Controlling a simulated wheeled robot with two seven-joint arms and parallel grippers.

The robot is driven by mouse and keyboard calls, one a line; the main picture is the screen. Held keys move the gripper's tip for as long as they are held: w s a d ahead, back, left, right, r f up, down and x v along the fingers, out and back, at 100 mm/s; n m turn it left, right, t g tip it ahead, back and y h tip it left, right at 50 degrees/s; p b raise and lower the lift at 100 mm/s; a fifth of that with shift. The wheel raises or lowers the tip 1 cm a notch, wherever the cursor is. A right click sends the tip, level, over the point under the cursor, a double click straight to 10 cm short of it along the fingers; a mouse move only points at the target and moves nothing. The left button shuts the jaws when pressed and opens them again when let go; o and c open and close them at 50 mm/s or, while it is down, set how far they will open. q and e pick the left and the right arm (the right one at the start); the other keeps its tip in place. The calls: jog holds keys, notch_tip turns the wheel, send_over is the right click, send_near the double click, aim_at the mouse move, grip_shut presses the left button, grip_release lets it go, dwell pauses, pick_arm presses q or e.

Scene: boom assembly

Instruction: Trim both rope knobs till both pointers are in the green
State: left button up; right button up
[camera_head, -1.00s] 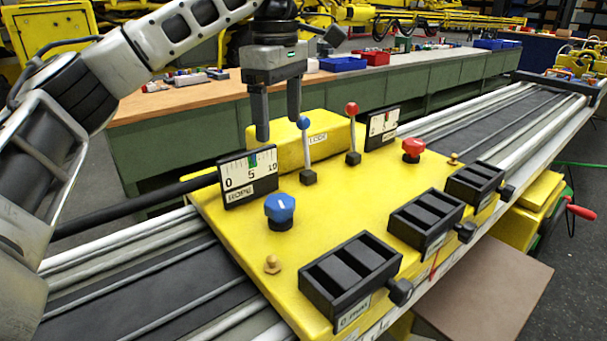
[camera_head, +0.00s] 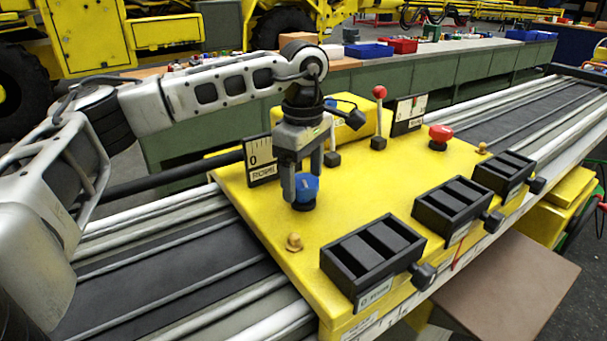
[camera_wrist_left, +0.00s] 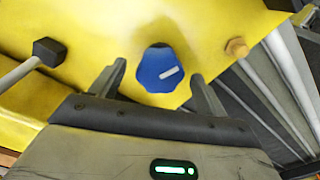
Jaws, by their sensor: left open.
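The blue rope knob (camera_head: 308,184) stands on the yellow panel (camera_head: 370,205). My left gripper (camera_head: 301,194) points down over it, open, with one finger on either side. In the left wrist view the blue knob (camera_wrist_left: 158,70), with a white mark, sits between the spread fingers; I cannot tell whether they touch it. The red knob (camera_head: 440,135) stands farther right, beside the right rope gauge (camera_head: 409,114), whose pointer is too small to read. My right gripper is not in view.
A blue-topped lever, mostly behind my gripper, and a red-topped lever (camera_head: 379,115) rise behind the knobs. Several black boxes (camera_head: 373,255) line the front edge. A brass bolt (camera_head: 294,242) stands in front of the blue knob. The panel's middle is clear.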

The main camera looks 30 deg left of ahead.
pick_arm(q)
jog(key=shift+f, duration=0.25)
jog(key=c, duration=1)
jog(key=shift+o, duration=0.2)
jog(key=shift+n, duration=2)
jog(key=o, duration=1)
jog(key=shift+c, duration=0.2)
jog(key=shift+r, duration=0.15)
